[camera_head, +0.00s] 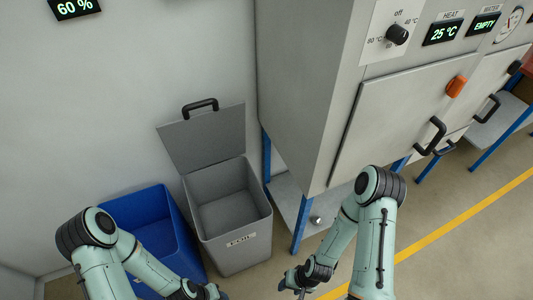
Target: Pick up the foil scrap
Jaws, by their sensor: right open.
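A small shiny silver lump, which looks like the foil scrap (316,220), lies on the low grey shelf under the cabinet, near a blue leg. My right gripper (290,287) is open at the bottom of the view, below and left of the scrap and apart from it. My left gripper (216,292) is at the bottom edge, in front of the bins, partly cut off. I cannot tell whether its jaws are open.
A grey bin (238,252) stands with its lid (207,138) up and looks empty. A blue bin (150,207) stands left of it. The grey cabinet (395,118) overhangs the shelf (285,200), with blue legs (301,225) at its edge. Floor at right is clear.

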